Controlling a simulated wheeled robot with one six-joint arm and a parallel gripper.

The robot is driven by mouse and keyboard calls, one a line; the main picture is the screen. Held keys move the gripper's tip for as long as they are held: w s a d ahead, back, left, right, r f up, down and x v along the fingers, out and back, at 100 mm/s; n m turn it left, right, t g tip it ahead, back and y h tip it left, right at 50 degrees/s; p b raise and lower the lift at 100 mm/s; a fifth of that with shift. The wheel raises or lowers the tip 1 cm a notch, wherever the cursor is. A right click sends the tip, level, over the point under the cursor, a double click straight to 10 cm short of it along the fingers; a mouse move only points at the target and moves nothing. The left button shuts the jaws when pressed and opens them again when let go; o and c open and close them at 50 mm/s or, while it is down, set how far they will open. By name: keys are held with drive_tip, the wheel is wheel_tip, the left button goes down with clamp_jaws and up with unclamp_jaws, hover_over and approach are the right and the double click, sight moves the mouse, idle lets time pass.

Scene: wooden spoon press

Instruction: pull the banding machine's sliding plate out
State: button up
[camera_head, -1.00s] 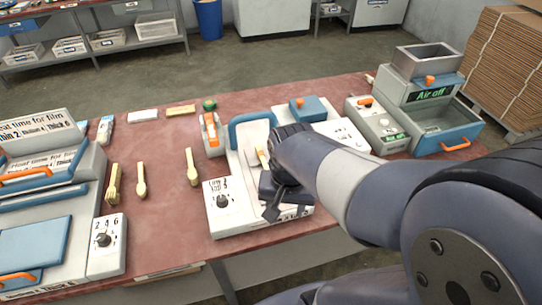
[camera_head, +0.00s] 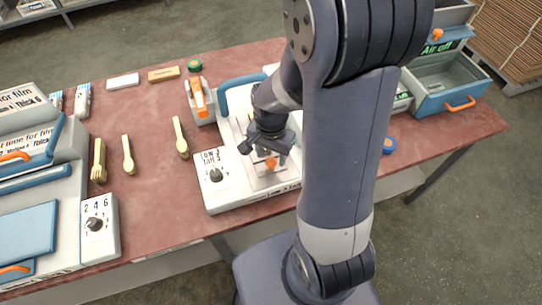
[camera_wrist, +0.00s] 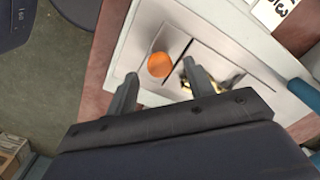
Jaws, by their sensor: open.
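The banding machine (camera_head: 222,190) is the white unit with a dial and a blue handle, in the middle of the table. Its pale sliding plate (camera_head: 262,181) lies flat at the front right of the machine; it also shows in the wrist view (camera_wrist: 150,30). An orange knob (camera_head: 270,162) stands on the plate. My gripper (camera_head: 268,152) points down over the plate. In the wrist view my gripper (camera_wrist: 160,72) is open, with the orange knob (camera_wrist: 159,64) showing between its fingers. Contact cannot be told. A yellowish thing (camera_wrist: 234,80) is partly hidden behind the right finger.
Wooden cutlery, including a spoon (camera_head: 181,138), lies left of the machine. A grey film machine (camera_head: 95,222) stands at far left. A unit with a blue drawer (camera_head: 445,98) stands at the right. Floor is clear beyond the table's front edge.

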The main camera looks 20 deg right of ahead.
drive_tip(key=shift+f, duration=1)
drive_tip(key=shift+c, duration=0.3)
clamp_jaws()
